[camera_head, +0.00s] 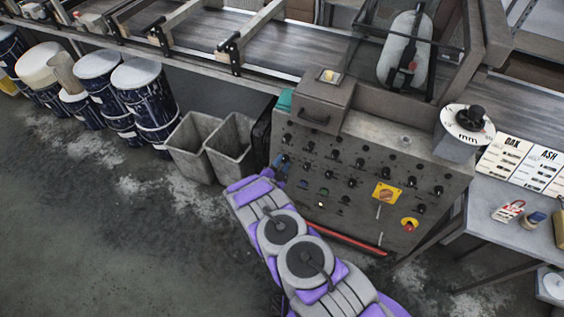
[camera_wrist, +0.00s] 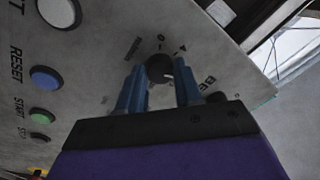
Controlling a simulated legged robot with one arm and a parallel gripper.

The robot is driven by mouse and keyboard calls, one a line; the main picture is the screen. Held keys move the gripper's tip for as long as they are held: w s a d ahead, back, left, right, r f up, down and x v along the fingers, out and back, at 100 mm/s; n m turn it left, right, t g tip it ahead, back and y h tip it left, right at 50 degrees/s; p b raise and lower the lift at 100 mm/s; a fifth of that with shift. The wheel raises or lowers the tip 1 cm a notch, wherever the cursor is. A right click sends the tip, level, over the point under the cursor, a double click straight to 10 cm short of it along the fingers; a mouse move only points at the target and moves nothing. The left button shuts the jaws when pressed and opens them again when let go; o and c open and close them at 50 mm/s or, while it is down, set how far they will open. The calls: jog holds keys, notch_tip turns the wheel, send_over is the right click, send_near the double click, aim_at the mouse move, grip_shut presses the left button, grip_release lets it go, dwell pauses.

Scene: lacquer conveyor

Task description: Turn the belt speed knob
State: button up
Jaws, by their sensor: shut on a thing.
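The belt speed knob (camera_wrist: 159,67) is a small black knob with a white mark, on the grey control panel (camera_head: 345,140). Scale marks and a partly cut-off label starting "BE" are printed around it in the wrist view. My gripper (camera_wrist: 160,76) has its two blue fingers on either side of the knob, shut on it. In the head view my gripper (camera_head: 280,165) is at the panel's left edge. The knob cannot be made out there.
White, blue and green buttons labelled RESET and START (camera_wrist: 41,115) lie left of my fingers. Several other knobs, a yellow switch plate (camera_head: 386,194) and a red stop button (camera_head: 409,226) share the panel. Grey bins (camera_head: 188,148) stand close on the left.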

jog(key=m+p, duration=0.4)
jog(key=shift+a+r+m, duration=0.1)
jog(key=shift+m, duration=0.3)
jog(key=m+p, duration=0.1)
jog(key=m, duration=0.3)
jog(key=shift+g+h, duration=0.3)
jog(key=m, duration=0.6)
jog(key=shift+f+m+g+b, duration=0.2)
jog(key=shift+m+g+b, duration=0.1)
jog(key=shift+b, duration=0.05)
jog(key=shift+s+m+b, duration=0.15)
jog(key=shift+m+b, duration=0.3)
jog(key=shift+m, duration=1.55)
jog(key=o, duration=0.8)
jog(key=shift+f, duration=0.15)
jog(key=shift+o, duration=1.1)
jog(key=shift+r, duration=0.25)
